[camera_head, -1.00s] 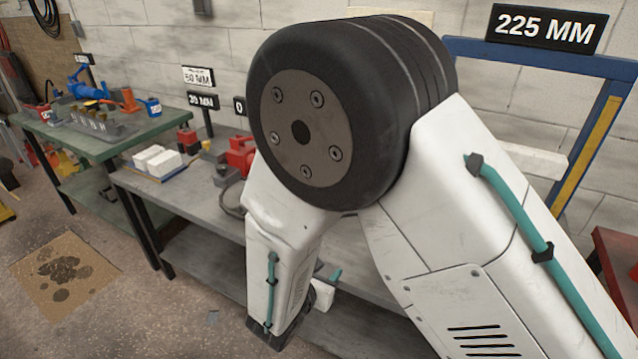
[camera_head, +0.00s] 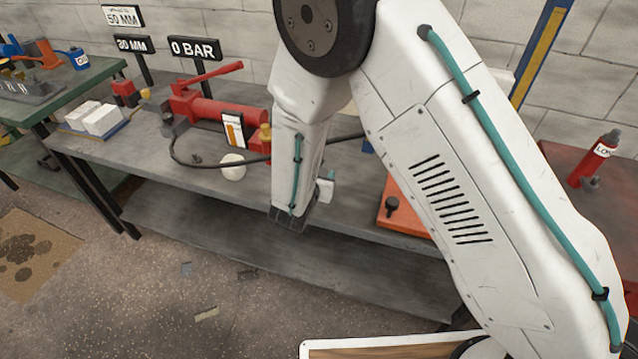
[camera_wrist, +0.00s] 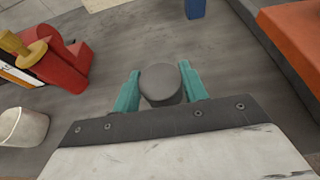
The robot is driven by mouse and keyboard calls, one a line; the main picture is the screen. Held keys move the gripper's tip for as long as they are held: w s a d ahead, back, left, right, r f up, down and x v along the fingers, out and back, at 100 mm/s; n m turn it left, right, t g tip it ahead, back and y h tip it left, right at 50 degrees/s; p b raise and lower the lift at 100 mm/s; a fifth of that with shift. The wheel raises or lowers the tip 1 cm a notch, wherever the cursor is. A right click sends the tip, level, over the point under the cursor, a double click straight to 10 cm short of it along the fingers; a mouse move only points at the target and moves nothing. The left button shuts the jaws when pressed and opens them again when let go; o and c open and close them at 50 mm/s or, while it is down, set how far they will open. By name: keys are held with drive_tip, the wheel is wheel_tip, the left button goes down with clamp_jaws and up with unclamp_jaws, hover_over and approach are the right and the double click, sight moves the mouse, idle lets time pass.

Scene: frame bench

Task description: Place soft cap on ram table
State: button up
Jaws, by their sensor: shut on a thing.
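In the wrist view my gripper (camera_wrist: 160,69) has its two teal fingers closed on the sides of a dark grey round piece (camera_wrist: 161,84), which looks like the soft cap. Its flat round top faces the camera. The piece is over the grey bench; I cannot tell whether it touches it. In the head view my forearm and wrist (camera_head: 299,170) hang over the bench's front part, and the held piece is hidden there. I cannot pick out the ram table with certainty.
On the grey bench (camera_head: 345,205) stand a red hand pump (camera_head: 215,110), a white cylinder (camera_head: 232,167) left of my wrist, and an orange block (camera_head: 400,214) to the right. The white cylinder (camera_wrist: 22,127) also shows in the wrist view. A black hose (camera_head: 195,165) lies near it.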

drive_tip(key=shift+f, duration=1.75)
drive_tip(key=shift+f, duration=0.15)
drive_tip(key=o, duration=1.1)
drive_tip(key=shift+c, duration=0.2)
